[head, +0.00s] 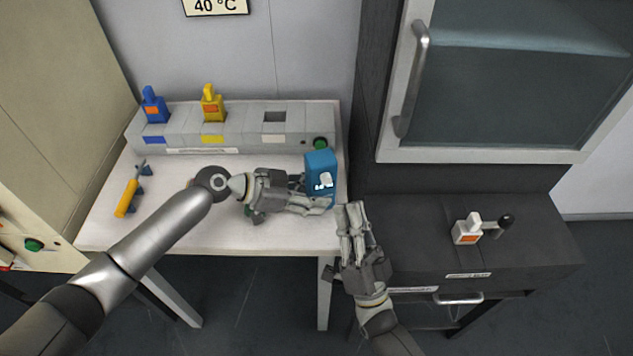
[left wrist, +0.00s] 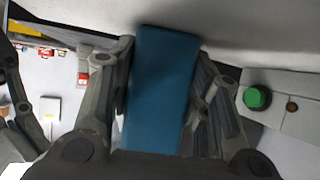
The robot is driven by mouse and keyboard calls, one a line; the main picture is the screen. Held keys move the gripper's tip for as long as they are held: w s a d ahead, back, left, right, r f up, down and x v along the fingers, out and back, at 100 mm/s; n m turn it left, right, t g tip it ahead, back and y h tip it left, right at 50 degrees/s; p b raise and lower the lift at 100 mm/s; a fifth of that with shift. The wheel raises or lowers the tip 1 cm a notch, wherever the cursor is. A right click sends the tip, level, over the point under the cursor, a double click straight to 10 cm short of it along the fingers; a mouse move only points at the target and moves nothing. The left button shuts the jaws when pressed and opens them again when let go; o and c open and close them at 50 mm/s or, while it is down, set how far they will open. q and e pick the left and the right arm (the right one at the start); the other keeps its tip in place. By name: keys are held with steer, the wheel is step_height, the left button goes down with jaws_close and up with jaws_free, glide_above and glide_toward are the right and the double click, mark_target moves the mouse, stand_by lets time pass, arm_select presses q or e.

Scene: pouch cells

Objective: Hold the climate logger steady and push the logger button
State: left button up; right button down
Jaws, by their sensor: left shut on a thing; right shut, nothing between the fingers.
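The climate logger (head: 318,166) is a blue upright block with a white part on its face, at the right end of the white table. My left gripper (head: 318,200) is shut on it, its fingers around the lower part. In the left wrist view the blue logger (left wrist: 160,85) stands between the fingers on both sides. My right gripper (head: 352,210) is shut and empty, just right of and below the logger, apart from it, near the table's right edge. I cannot make out a separate logger button; the white part (head: 325,181) faces the head camera.
A grey rack (head: 255,137) along the back of the table holds a blue and a yellow piece, with one empty slot. A green button (head: 320,144) is close behind the logger. A yellow tool (head: 127,197) lies left. A dark cabinet with a lever (head: 505,221) stands right.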

steer(key=shift+s+d, duration=0.1)
steer(key=shift+s, duration=0.3)
arm_select(q)
steer(key=o, duration=0.9)
steer(key=shift+a, duration=0.1)
steer(key=shift+c, duration=0.2)
